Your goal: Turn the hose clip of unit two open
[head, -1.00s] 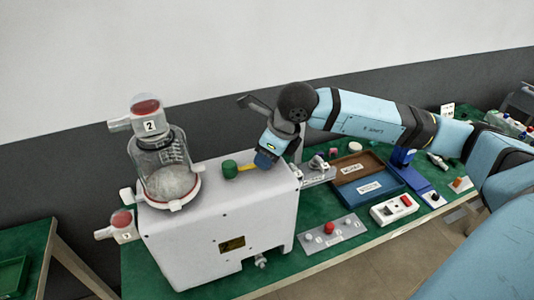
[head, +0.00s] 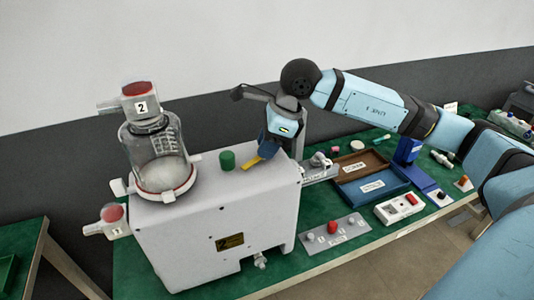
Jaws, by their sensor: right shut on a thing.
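Unit two is a white box (head: 215,225) with a glass jar (head: 155,150) on top, and its jar head carries a "2" label. A yellow lever (head: 251,163), which looks like the hose clip, lies on the right part of the box top beside a green knob (head: 227,160). My right gripper (head: 264,154) points down over the box top and is shut on the yellow lever; the blue fingers hide its far end. The lever slants from lower left to upper right. My left gripper is not in view.
Right of the box on the green table (head: 310,260) are a grey panel with a red knob (head: 333,228), a white switch box (head: 400,208), a blue tray (head: 345,196) and a brown tray (head: 362,155). A second green-topped table (head: 25,235) stands at the left.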

